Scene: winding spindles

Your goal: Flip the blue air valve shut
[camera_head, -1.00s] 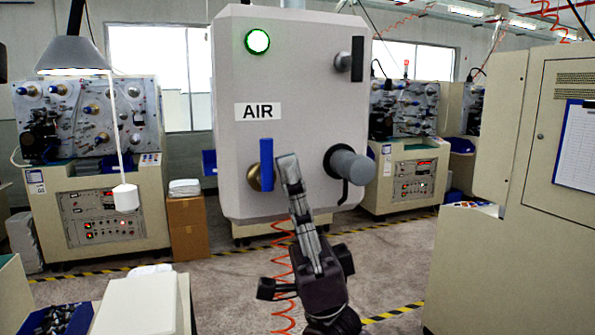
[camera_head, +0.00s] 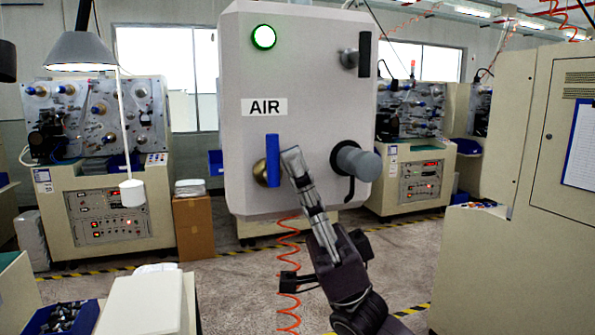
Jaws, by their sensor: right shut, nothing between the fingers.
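The blue air valve handle (camera_head: 273,160) stands upright on its brass base at the lower left of the grey panel (camera_head: 310,60), under the AIR label (camera_head: 264,107). A green lamp (camera_head: 263,37) is lit above the label. My right gripper (camera_head: 292,156) is shut and empty, reaching up from below. Its tip is just right of the handle, in front of the panel; I cannot tell whether it touches the handle. My left gripper is not in view.
A grey cylinder with a black lever (camera_head: 357,162) juts from the panel right of my gripper. A black handle (camera_head: 364,54) is at the panel's upper right. An orange coiled hose (camera_head: 289,265) hangs below. A beige cabinet (camera_head: 560,150) stands at right.

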